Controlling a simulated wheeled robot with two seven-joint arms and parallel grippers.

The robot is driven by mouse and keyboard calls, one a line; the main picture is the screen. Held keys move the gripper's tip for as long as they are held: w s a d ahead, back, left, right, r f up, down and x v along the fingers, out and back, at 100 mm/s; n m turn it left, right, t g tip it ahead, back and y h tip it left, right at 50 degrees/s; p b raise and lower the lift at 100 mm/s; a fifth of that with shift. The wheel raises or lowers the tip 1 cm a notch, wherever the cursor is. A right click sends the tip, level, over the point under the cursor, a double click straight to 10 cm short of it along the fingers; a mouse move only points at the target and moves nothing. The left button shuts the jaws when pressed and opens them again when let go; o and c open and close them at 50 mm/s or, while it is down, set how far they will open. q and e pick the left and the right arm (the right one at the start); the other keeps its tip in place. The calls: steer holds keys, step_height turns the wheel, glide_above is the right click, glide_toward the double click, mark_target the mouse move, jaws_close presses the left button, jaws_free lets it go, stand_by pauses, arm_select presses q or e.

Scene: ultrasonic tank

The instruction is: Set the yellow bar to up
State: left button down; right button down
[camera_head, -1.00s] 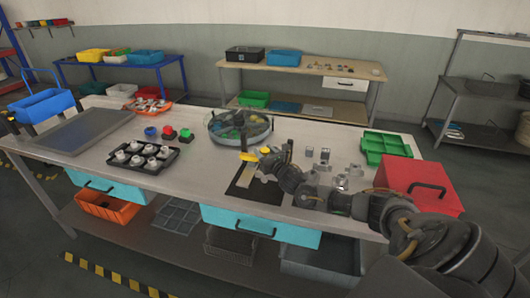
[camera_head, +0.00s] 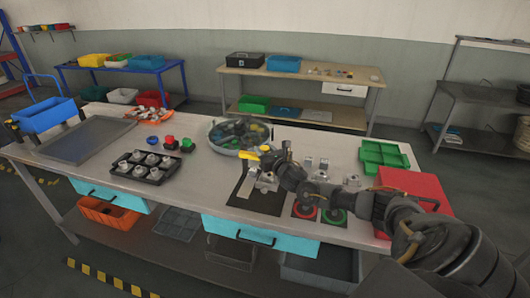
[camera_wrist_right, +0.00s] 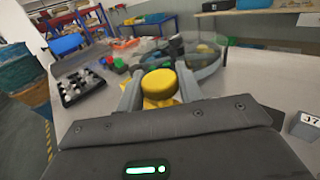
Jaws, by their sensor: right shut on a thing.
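The yellow bar (camera_head: 248,155) is at the middle of the workbench, above a metal fixture (camera_head: 263,181) on a dark mat. Its rounded yellow end shows between the fingers in the right wrist view (camera_wrist_right: 160,84). My right gripper (camera_head: 258,153) reaches in from the right and is shut on the yellow bar. In the right wrist view a finger (camera_wrist_right: 130,94) stands on either side of it. The gripper hides part of the bar, and its exact tilt is hard to tell. My left gripper is not in view.
A round clear-walled tank (camera_head: 240,133) stands just behind the bar. A black tray of metal parts (camera_head: 145,167) and small red, green and blue buttons lie left. A red box (camera_head: 415,188), a green tray (camera_head: 384,155) and red and green rings (camera_head: 333,216) are around my right arm.

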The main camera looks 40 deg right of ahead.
steer(key=shift+d+r, duration=0.15)
steer(key=shift+r, duration=0.25)
steer(key=c, duration=1.4)
jaws_free()
steer(key=o, duration=0.4)
steer(key=shift+f, duration=0.1)
steer(key=shift+f, duration=0.1)
steer(key=shift+s, duration=0.25)
steer(key=s+a+b, duration=0.2)
steer(key=s+b, duration=0.1)
steer(key=s, duration=0.7)
steer(key=shift+s, duration=0.1)
